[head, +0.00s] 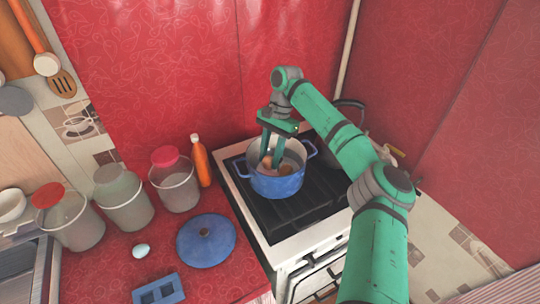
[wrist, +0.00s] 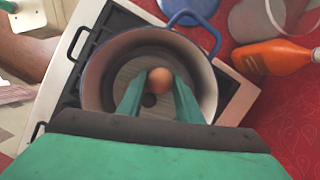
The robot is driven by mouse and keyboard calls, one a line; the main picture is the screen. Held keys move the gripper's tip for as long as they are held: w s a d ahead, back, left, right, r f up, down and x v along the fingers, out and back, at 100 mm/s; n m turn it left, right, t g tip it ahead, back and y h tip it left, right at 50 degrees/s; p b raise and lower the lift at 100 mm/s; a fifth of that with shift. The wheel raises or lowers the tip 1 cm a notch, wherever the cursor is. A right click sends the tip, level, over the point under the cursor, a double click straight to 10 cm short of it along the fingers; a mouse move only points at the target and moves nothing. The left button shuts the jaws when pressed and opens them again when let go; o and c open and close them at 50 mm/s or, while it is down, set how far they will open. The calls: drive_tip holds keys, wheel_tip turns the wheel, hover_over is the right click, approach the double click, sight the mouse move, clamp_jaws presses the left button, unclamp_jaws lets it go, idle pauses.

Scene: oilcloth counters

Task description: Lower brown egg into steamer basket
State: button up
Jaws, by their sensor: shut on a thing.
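The brown egg (wrist: 160,79) is between my gripper's fingertips (wrist: 158,88), with a finger against each side. The blue pot (head: 277,183) stands on the stove, and my gripper (head: 271,162) reaches down inside its rim. In the wrist view, a grey round surface that looks like the steamer basket (wrist: 130,72) lies inside the pot below the egg, with a dark round spot near its middle. I cannot tell whether the egg touches the basket. A brownish rounded shape also shows inside the pot in the head view, but it is too small to identify.
A blue lid (head: 206,240), a white egg (head: 141,251) and a blue holder (head: 158,290) lie on the red counter. An orange bottle (head: 200,160) and several jars stand left of the stove (head: 300,235). The pot's handles stick out at its sides.

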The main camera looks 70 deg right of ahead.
sight(270, 163)
drive_tip(key=shift+f, duration=1.75)
idle(1.0)
drive_tip(key=o, duration=0.8)
drive_tip(key=shift+c, duration=0.2)
drive_tip(key=shift+r, duration=0.15)
drive_tip(key=v, duration=1)
drive_tip(key=shift+d+r, duration=0.15)
drive_tip(key=shift+r, duration=0.1)
